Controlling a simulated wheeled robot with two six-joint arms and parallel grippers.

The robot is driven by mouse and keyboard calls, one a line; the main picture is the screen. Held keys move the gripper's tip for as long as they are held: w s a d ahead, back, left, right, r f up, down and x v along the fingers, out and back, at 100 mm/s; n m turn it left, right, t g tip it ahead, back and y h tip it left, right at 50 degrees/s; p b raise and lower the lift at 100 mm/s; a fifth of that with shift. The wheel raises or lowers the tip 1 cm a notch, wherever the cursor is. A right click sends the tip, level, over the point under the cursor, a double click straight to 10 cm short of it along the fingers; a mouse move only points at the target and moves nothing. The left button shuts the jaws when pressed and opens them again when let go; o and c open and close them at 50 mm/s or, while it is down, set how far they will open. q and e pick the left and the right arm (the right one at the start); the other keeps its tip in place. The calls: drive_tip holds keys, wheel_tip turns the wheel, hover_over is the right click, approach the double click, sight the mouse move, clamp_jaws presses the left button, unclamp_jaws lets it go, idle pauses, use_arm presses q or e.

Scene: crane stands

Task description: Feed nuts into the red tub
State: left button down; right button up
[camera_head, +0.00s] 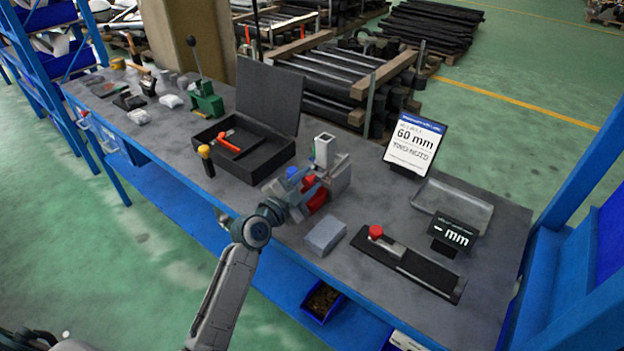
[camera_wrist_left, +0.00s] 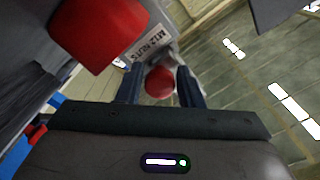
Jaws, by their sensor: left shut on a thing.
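The red tub (camera_head: 316,200) stands on the bench, partly hidden by my left gripper; a large red shape, likely the same tub (camera_wrist_left: 100,32), fills the upper left of the left wrist view. A grey nut dispenser (camera_head: 340,177) stands beside it; its label reading "M12 NUTS" (camera_wrist_left: 148,40) shows in the left wrist view. My left gripper (camera_head: 313,182) is at the dispenser. In the left wrist view its dark fingers (camera_wrist_left: 159,88) are shut on a round red knob (camera_wrist_left: 159,82). No loose nuts can be made out. My right gripper is out of view.
An open black case (camera_head: 240,165) stands left of the dispenser. A grey block (camera_head: 325,235) and a black rail with a red knob (camera_head: 428,278) lie right. A "60 mm" sign (camera_head: 415,143), a small display (camera_head: 453,233) and a grey tray (camera_head: 452,205) stand farther right.

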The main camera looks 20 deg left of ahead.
use_arm(q)
drive_tip(key=v, duration=0.2)
drive_tip(key=shift+s+a, duration=0.1)
drive_tip(key=shift+s, duration=0.15)
drive_tip(key=shift+f, duration=0.1)
drive_tip(key=c, duration=1.1)
unclamp_jaws()
drive_tip(key=shift+s, duration=0.1)
drive_tip(key=shift+c, duration=0.2)
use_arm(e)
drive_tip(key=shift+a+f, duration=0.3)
use_arm(q)
drive_tip(key=shift+s, duration=0.1)
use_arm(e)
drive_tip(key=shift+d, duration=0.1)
use_arm(q)
drive_tip(key=b+v, duration=0.2)
drive_tip(key=v, duration=0.8)
drive_tip(key=shift+s+b, duration=0.35)
drive_tip(key=shift+b, duration=0.05)
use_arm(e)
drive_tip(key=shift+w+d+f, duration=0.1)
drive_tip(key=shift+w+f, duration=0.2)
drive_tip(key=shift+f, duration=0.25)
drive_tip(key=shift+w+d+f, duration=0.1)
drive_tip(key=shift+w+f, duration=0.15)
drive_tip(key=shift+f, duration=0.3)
